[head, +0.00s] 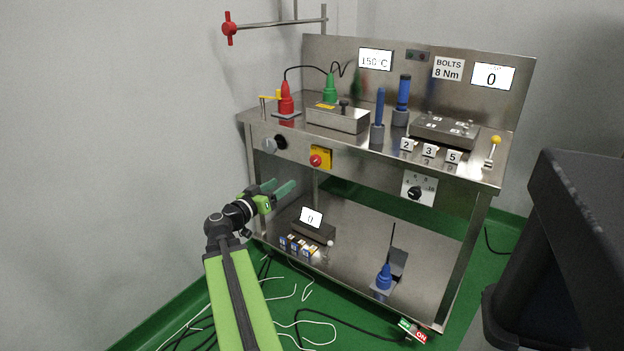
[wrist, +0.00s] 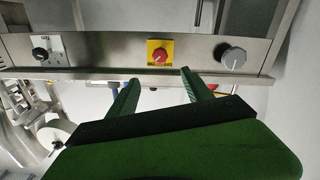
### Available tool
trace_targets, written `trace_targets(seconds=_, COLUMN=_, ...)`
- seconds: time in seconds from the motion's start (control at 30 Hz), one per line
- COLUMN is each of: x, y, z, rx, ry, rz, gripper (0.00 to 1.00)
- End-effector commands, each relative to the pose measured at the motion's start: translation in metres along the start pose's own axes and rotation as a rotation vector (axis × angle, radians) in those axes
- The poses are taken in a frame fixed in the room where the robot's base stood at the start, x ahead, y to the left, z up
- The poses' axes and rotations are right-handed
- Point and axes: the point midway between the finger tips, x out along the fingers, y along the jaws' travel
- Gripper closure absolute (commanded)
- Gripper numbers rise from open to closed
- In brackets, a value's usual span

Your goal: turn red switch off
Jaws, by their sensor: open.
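The red rotary switch (head: 316,160) sits on a yellow plate on the front panel of the steel bench; it also shows in the wrist view (wrist: 160,56), near the top middle. Its pointer direction is too small to tell. My gripper (head: 283,186) is open and empty, in front of and below the left part of the panel. In the wrist view its two green fingers (wrist: 160,78) point toward the panel, with the switch between and beyond their tips. The fingers appear apart from the switch.
A grey knob (head: 270,144) is left of the switch, and a black dial (head: 414,192) is to the right. A green and red ON rocker (head: 412,330) is at the lower front. A dark bin (head: 575,240) stands right. Cables lie on the floor.

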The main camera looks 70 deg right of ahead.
Motion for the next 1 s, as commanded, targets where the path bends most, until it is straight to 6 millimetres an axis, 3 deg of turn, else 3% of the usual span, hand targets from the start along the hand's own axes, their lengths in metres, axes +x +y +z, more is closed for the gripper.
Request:
trace_targets(seconds=0.13, x=0.008, y=0.000, z=-0.002, rx=0.000, ry=-0.001, rz=0.001, gripper=0.41)
trace_targets(seconds=0.23, x=0.025, y=-0.001, z=-0.002, rx=-0.001, ry=-0.002, rz=0.002, gripper=0.41)
trace_targets(seconds=0.73, x=0.147, y=-0.001, z=-0.001, rx=-0.001, ry=-0.004, rz=0.003, gripper=0.41)
trace_targets(seconds=1.0, x=0.174, y=0.000, z=-0.001, rx=-0.001, ry=-0.003, rz=0.001, gripper=0.41)
